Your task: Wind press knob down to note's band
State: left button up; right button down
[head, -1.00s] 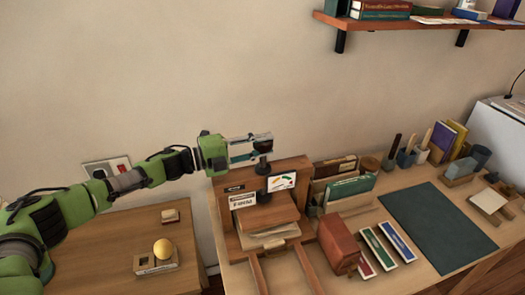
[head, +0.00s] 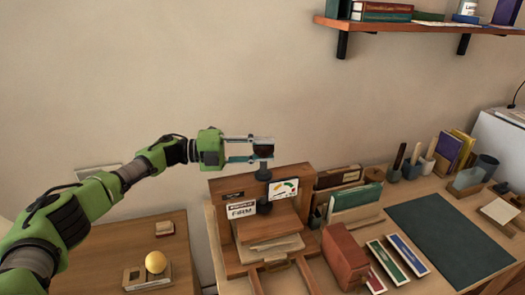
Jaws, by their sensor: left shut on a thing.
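The wooden book press (head: 222,188) stands at the left end of the desk. Its dark knob (head: 263,151) sits on top of a dark vertical screw (head: 264,174). My left gripper (head: 264,149) reaches in level from the left and is shut on the knob, one finger above the other in the picture. A note (head: 241,210) on the press front reads "FIRM". Right of the screw is a white gauge card (head: 284,188) with coloured bands, green and red among them; its pointer is too small to read. Papers (head: 272,246) lie inside the press. My right gripper is out of view.
A red-brown box (head: 344,256) and coloured book-like blocks (head: 383,262) stand right of the press. Behind them are upright folders (head: 355,198). A dark green mat (head: 450,238) lies clear. A side table (head: 130,245) holds a yellow ball (head: 155,262). A shelf (head: 430,25) hangs upper right.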

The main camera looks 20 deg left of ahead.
pick_arm(q)
jog(key=shift+w+r, duration=0.15)
jog(key=shift+r, duration=0.6)
jog(key=o, duration=0.9)
jog(key=shift+f, duration=0.15)
jog(key=v, duration=1.2)
jog(key=shift+f, duration=0.3)
